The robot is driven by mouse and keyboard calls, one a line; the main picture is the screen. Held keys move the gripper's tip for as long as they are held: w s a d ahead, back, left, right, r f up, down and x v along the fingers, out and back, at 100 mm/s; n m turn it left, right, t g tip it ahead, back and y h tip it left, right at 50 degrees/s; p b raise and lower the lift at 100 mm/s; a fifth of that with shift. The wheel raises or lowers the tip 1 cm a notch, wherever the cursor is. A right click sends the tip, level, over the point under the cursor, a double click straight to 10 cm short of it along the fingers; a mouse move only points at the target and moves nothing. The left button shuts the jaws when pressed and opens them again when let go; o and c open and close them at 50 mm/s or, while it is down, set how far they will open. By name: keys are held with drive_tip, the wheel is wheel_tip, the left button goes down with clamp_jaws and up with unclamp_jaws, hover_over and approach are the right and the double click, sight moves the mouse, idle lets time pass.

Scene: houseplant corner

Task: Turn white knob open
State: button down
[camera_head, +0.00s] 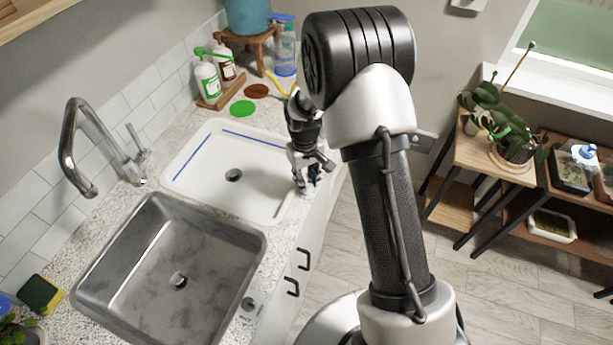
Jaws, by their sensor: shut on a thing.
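My gripper (306,183) points down at the right rim of the white basin (203,186), over the counter's front edge. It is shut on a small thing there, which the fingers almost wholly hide. It appears to be the white knob, but its turn position cannot be seen. A bit of blue shows beside the fingers. A separate small round grey knob on a pale plate (251,304) sits on the counter by the front right corner of the steel sink (166,275), apart from my gripper.
A chrome faucet (72,140) stands behind the sinks. Soap bottles (208,77) on a wooden tray, a spray bottle (285,50) and a stool with a blue pot (247,17) stand at the back. A sponge (40,293) lies at left. Plants (488,112) stand on tables at right.

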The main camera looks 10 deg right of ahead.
drive_tip(key=shift+n, duration=1.1)
drive_tip(key=c, duration=1.3)
unclamp_jaws()
drive_tip(key=shift+s+a+r, duration=0.1)
drive_tip(key=shift+r, duration=2.9)
drive_tip(key=shift+a+r, duration=0.1)
drive_tip(key=shift+r, duration=2.9)
